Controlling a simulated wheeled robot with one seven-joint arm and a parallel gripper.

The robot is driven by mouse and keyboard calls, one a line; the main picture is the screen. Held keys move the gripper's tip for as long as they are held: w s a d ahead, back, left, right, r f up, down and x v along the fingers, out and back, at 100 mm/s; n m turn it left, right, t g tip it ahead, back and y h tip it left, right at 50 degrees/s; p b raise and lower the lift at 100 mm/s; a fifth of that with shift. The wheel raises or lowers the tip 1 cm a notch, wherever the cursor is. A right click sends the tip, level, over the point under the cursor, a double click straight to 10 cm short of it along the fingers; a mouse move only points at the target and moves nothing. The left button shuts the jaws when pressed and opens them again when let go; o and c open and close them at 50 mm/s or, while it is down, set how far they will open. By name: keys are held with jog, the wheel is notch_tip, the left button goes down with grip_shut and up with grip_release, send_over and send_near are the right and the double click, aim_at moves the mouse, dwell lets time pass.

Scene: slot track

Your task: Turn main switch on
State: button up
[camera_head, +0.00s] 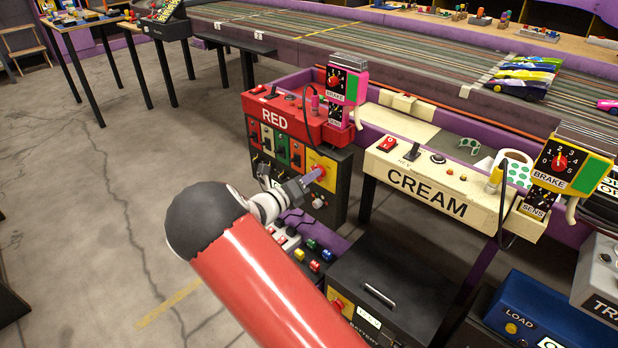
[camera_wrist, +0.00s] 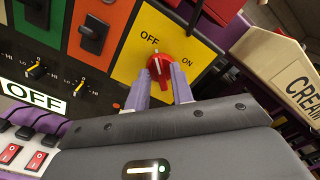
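The main switch is a red rotary knob (camera_wrist: 161,58) on a yellow plate (camera_wrist: 187,38) marked OFF and ON. Its white mark points up towards OFF. In the head view the yellow plate (camera_head: 322,163) is on the dark front panel under the red RED box. My gripper (camera_wrist: 168,71) has its two purple fingers right at the knob, one on each side of its lower part. They stand apart with a gap between them; I cannot tell whether they touch the knob. In the head view my gripper (camera_head: 314,177) reaches the plate from the lower left.
The CREAM box (camera_head: 430,188) is close on the right. A black battery box (camera_head: 395,290) stands below. Open floor lies left.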

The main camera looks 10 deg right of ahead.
grip_shut()
jog(key=m+b, duration=1.3)
jog(key=m, duration=0.4)
jog(key=shift+s+d+m+b, duration=0.1)
jog(key=shift+s+m+b, duration=0.05)
jog(key=shift+m+b, duration=0.25)
dwell(0.3)
jog(key=shift+o, duration=1.2)
grip_release()
